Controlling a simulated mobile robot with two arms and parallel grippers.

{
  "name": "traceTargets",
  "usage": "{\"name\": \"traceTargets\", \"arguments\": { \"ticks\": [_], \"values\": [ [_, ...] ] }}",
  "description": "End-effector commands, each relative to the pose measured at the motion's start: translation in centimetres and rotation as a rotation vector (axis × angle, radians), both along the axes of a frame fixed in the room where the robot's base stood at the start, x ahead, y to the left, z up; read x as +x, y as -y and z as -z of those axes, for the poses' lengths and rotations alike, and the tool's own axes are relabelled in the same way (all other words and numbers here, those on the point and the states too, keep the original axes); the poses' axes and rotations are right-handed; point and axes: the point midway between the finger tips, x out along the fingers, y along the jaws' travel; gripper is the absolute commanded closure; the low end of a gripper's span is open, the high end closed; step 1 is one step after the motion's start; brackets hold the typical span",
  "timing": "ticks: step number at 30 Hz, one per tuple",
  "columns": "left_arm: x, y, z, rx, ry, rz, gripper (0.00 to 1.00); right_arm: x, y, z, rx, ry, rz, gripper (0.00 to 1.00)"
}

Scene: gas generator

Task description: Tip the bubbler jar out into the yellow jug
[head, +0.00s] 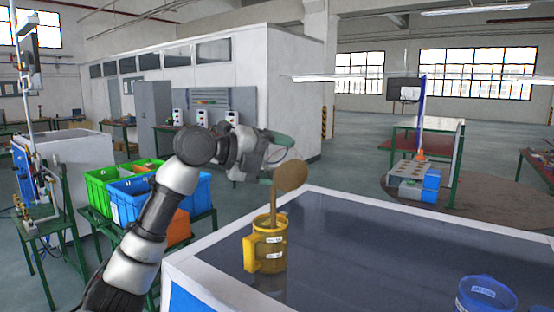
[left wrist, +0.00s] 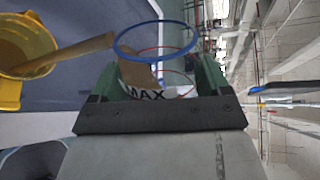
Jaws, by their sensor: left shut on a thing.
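My left gripper (head: 276,158) is shut on the bubbler jar and holds it tipped above the yellow jug. In the left wrist view the clear jar (left wrist: 157,88), with a blue rim and a MAX mark, sits between the green fingers. In the head view its brown contents (head: 291,176) show at the jar. A brown stream (head: 273,200) runs down from it into the mouth of the upright yellow jug (head: 265,254) on the table. The stream and jug (left wrist: 12,92) also show in the left wrist view. My right gripper is out of view.
The dark-topped table (head: 360,240) has a pale edge. A blue container (head: 485,295) with a label stands at its front right. Between it and the jug the tabletop is clear. Green (head: 98,190), blue and orange bins stand on a rack to the left, behind my arm.

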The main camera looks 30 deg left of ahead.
Motion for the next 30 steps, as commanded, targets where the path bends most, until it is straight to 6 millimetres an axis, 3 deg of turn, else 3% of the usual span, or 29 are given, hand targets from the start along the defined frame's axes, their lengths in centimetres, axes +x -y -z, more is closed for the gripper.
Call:
{"name": "traceTargets", "arguments": {
  "ticks": [30],
  "values": [
    [0.6,-0.7,-1.2,-0.186,-0.153,0.0,0.57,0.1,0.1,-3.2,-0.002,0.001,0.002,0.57]
  ]
}}
